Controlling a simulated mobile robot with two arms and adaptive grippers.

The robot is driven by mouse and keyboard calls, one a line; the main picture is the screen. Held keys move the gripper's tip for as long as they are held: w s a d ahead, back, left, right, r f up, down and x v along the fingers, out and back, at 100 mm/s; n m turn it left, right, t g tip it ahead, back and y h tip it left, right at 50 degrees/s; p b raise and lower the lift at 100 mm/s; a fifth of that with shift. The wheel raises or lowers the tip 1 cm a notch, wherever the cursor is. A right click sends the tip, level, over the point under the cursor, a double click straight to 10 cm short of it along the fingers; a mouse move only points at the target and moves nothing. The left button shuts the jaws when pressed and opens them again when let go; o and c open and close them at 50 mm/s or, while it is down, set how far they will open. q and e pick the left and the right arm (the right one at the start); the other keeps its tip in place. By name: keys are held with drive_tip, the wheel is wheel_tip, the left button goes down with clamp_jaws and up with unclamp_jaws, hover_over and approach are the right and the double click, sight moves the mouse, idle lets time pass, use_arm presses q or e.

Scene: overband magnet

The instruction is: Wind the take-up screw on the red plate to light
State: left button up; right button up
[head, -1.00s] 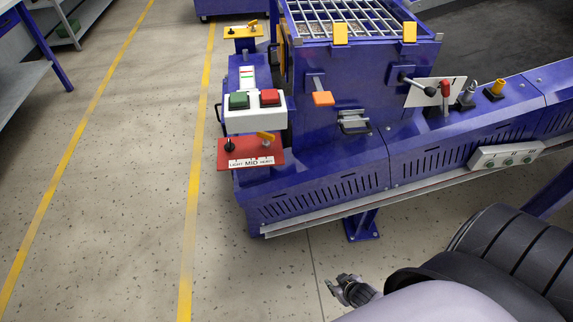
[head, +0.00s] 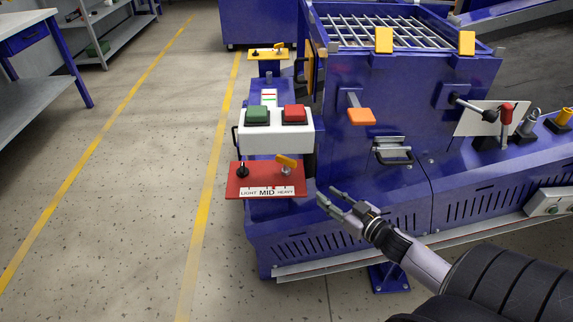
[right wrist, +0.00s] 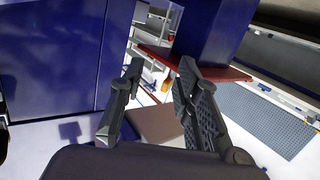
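The red plate (head: 233,188) sticks out from the near left end of the blue machine, with a white LIGHT–MID–HEAVY scale (head: 267,192) along its front edge. A small red mark shows at the scale near MID. A black knob (head: 242,171) stands at the plate's left. My left gripper is not in view.
Above the plate is a white box with green (head: 257,115) and red (head: 294,113) buttons. An orange-tipped lever (head: 361,116) and a metal latch handle (head: 392,150) stick out of the machine. A yellow plate (head: 268,55) stands farther back. The floor left is clear.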

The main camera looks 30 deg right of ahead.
sight(296, 166)
drive_tip(key=shift+d+r+n+y, duration=1.05)
drive_tip(key=shift+r+n+y, duration=0.85)
drive_tip(key=shift+r+y, duration=1.1)
drive_tip(key=shift+y, duration=0.3)
drive_tip(key=b+x, duration=0.1)
drive_tip(key=x, duration=0.5)
drive_tip(key=b+x, duration=0.1)
drive_tip(key=x, duration=0.2)
drive_tip(key=shift+w+a+f+b, duration=0.25)
drive_tip(key=shift+w+f+b, duration=0.05)
drive_tip(key=shift+f, duration=0.05)
drive_tip(key=b+x, duration=0.1)
drive_tip(key=x, duration=0.4)
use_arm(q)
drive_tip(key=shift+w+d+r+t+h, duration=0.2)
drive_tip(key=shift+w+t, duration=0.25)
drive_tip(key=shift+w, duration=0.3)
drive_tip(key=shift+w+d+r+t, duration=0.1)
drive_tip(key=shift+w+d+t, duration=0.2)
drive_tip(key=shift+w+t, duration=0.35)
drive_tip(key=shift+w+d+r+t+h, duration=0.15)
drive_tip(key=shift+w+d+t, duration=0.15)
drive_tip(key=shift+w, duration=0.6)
use_arm(e)
drive_tip(key=shift+w+a, duration=0.3)
drive_tip(key=shift+w, duration=0.25)
clamp_jaws()
